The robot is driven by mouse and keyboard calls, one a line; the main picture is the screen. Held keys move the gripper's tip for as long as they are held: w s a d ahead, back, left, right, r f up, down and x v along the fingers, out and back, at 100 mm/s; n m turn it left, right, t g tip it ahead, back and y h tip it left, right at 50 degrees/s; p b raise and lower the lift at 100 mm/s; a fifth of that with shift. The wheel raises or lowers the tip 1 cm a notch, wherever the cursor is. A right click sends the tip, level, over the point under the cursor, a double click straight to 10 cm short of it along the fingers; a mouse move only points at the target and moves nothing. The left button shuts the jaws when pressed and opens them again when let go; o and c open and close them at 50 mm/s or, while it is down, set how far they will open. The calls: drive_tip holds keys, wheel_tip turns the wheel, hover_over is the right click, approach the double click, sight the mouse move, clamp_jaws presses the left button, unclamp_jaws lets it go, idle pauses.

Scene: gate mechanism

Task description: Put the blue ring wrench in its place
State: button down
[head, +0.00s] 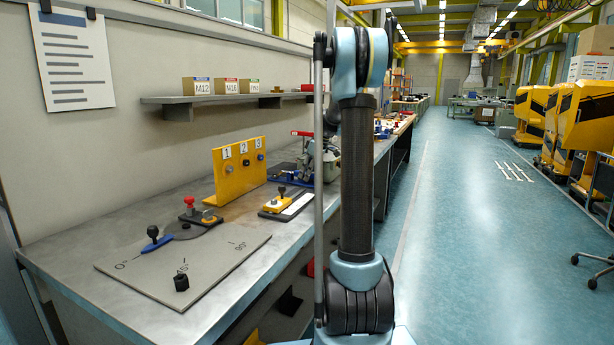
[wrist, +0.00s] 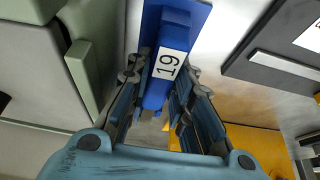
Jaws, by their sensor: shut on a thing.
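The blue ring wrench (wrist: 156,94) fills the middle of the wrist view, with a white label reading 19 on its blue body. My gripper (wrist: 164,76) is shut on it, with a dark finger on each side of the blue body. I cannot tell which spot is the wrench's place.
The workbench carries an angle plate (head: 185,268), a blue lever (head: 157,243), a yellow numbered panel (head: 240,170) and a yellow-black fixture (head: 285,205). A shelf (head: 220,98) holds small labelled boxes. In the wrist view a grey-green body stands left and a yellow surface (wrist: 250,145) lies lower right.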

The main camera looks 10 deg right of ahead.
drive_tip(key=c, duration=1.3)
unclamp_jaws()
drive_tip(key=shift+c, duration=0.2)
drive_tip(key=shift+r, duration=0.15)
drive_tip(key=shift+r, duration=3.4)
